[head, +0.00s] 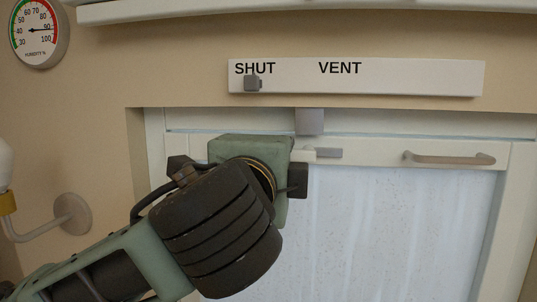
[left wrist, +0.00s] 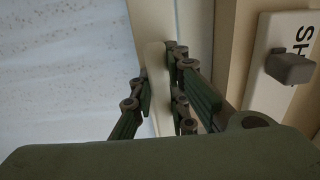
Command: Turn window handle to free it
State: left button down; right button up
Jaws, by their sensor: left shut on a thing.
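The window handle is cream and bar-shaped. In the left wrist view the handle (left wrist: 156,75) runs between the finger pads of my left gripper (left wrist: 162,95), which is shut on it. In the head view my left gripper (head: 245,155) covers most of the handle, at the top left of the window (head: 390,220). A short pale end with a grey piece (head: 325,153) shows just right of the gripper, along the window's top rail. A grey block (head: 311,122) sits on the frame above it. My right gripper is in neither view.
A white plate (head: 400,79) marked SHUT and VENT is above the window, its grey knob (head: 252,83) under SHUT. A brown grab bar (head: 449,159) is on the top rail at right. A humidity dial (head: 38,32) and a wall lamp (head: 70,213) are at left.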

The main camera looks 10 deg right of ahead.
pick_arm(q)
jog(key=c, duration=1.7)
grip_release()
jog(key=shift+c, duration=0.2)
jog(key=shift+o, duration=0.3)
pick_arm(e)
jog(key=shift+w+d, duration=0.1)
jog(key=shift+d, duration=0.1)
pick_arm(q)
jog(key=v, duration=1.2)
